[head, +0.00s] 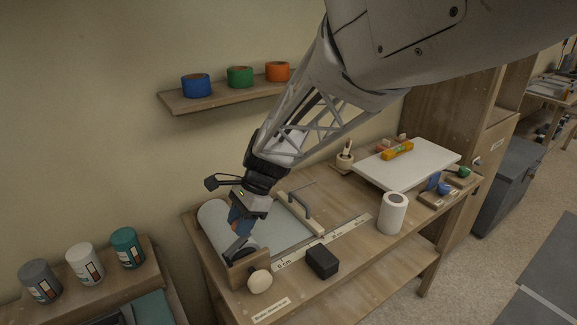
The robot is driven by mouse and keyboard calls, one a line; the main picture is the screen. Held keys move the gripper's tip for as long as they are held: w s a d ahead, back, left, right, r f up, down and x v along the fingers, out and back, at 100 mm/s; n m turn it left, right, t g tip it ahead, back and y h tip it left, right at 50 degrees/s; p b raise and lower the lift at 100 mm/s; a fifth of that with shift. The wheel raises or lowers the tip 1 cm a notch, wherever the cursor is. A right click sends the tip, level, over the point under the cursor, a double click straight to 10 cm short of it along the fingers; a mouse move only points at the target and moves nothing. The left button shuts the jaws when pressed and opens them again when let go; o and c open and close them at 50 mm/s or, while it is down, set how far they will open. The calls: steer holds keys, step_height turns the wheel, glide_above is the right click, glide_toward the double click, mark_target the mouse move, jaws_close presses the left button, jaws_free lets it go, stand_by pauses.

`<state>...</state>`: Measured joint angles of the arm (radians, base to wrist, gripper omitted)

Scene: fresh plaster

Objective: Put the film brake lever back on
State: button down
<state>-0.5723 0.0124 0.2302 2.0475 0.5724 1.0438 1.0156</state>
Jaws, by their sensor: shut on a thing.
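My gripper (239,226) points down over the left end of the bench, above the near end of the pale film roll (213,217). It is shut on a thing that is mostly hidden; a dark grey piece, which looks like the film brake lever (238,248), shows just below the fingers. This piece is close to the wooden end bracket (247,268); I cannot tell whether it touches or sits on it. A round cream knob (260,281) is at the front of the bracket. The film sheet (275,228) lies to the right of the roll.
A bar with a handle (300,212) lies across the film. A black box (322,261), a white paper roll (392,213) and a white board (408,163) are on the bench (350,285). A shelf with tape rolls (240,77) hangs behind. The bench front is mostly clear.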

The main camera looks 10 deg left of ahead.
steer(key=shift+w+d+f+g+y, duration=0.7)
steer(key=shift+g+y, duration=0.1)
steer(key=shift+w+d+f+g+y, duration=0.25)
steer(key=shift+f+g+y, duration=0.15)
steer(key=shift+w+d+f+g+y, duration=0.25)
steer(key=shift+f+g+y, duration=0.15)
steer(key=shift+w+d+f, duration=0.15)
steer(key=shift+d+f, duration=0.05)
steer(key=shift+f, duration=0.35)
steer(key=c, duration=0.8)
jaws_free()
steer(key=shift+w+d, duration=0.1)
steer(key=shift+v, duration=3.85)
